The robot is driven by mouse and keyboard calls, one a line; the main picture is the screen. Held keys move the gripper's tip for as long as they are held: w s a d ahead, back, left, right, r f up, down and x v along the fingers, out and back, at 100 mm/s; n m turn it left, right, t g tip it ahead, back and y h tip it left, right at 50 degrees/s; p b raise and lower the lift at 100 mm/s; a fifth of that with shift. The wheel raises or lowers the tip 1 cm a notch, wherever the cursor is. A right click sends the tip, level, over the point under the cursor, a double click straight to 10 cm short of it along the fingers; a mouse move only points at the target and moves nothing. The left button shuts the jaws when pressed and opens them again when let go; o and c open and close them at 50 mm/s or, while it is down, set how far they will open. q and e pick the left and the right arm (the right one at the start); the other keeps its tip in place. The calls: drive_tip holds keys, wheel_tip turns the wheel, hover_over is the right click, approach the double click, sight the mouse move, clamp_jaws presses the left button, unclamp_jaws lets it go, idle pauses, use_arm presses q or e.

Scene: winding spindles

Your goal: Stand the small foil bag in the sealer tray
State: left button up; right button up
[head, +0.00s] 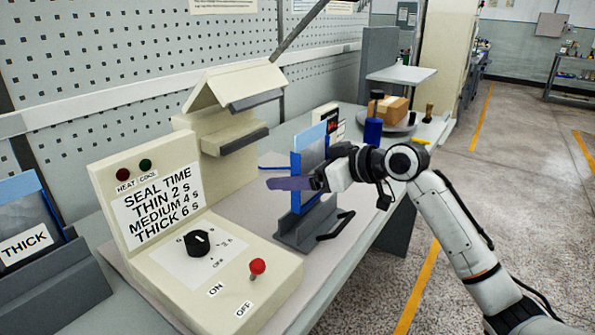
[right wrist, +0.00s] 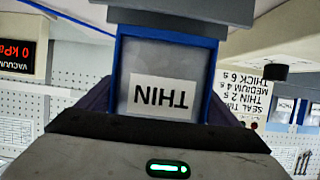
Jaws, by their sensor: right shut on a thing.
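The blue-edged foil bag (head: 310,142) stands upright at the middle of the head view. In the right wrist view the bag (right wrist: 165,60) shows upside down with a label reading THIN. My left gripper is not in view.
The sealer's control panel (head: 200,255) has a black dial and a red lever at the front. A bag marked THICK (head: 28,225) stands in a grey holder at far left.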

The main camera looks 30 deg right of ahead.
sight(315, 193)
drive_tip(key=shift+f+b, duration=1.6)
drive_tip(key=shift+f, duration=1.25)
drive_tip(key=o, duration=0.9)
drive_tip(key=shift+r, duration=0.1)
drive_tip(key=shift+o, duration=0.2)
drive_tip(key=shift+s+d, duration=0.15)
drive_tip(key=shift+s, duration=0.1)
drive_tip(key=v, duration=0.9)
drive_tip(key=shift+s+d+r, duration=0.1)
drive_tip(key=shift+s+r, duration=0.15)
drive_tip(key=shift+s, duration=0.1)
